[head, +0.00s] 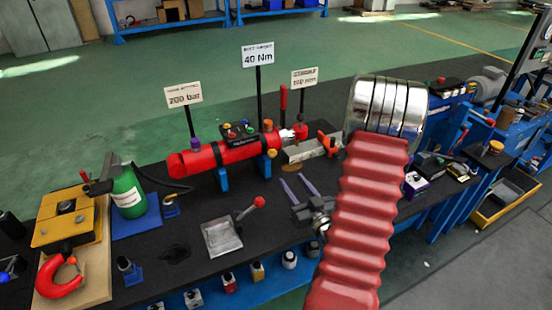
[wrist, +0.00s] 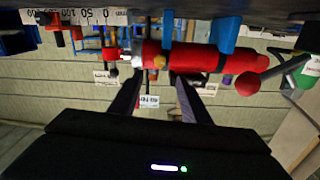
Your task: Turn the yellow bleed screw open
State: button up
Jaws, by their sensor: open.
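The yellow bleed screw (head: 272,153) is a small knob on the near side of the red cylinder (head: 215,152), close to its right end. In the wrist view, which is upside down, the screw (wrist: 159,60) shows against the red cylinder (wrist: 195,57), between the lines of the two fingers. My gripper (head: 292,178) is open and empty. Its two fingers point at the cylinder from the near side, a little below and right of the screw in the head view. In the wrist view the fingertips (wrist: 157,76) frame the screw with a gap; I see no contact.
Blue stands (head: 222,180) hold the cylinder over the dark bench. Signs on posts, such as the 40 Nm sign (head: 258,54), stand behind. A metal tray (head: 221,238) and a red-knobbed lever (head: 258,202) are left of my gripper. A green bottle (head: 127,190) stands farther left.

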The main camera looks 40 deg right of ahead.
aim_at(274, 156)
jog(key=shift+w, duration=0.1)
jog(key=x, duration=1.3)
jog(key=shift+w+d, duration=0.15)
jog(key=shift+w, duration=0.15)
jog(key=c, duration=1)
jog(key=shift+s+d, duration=0.1)
jog(key=shift+d, duration=0.1)
jog(key=shift+c, duration=0.2)
jog(key=shift+a, duration=0.1)
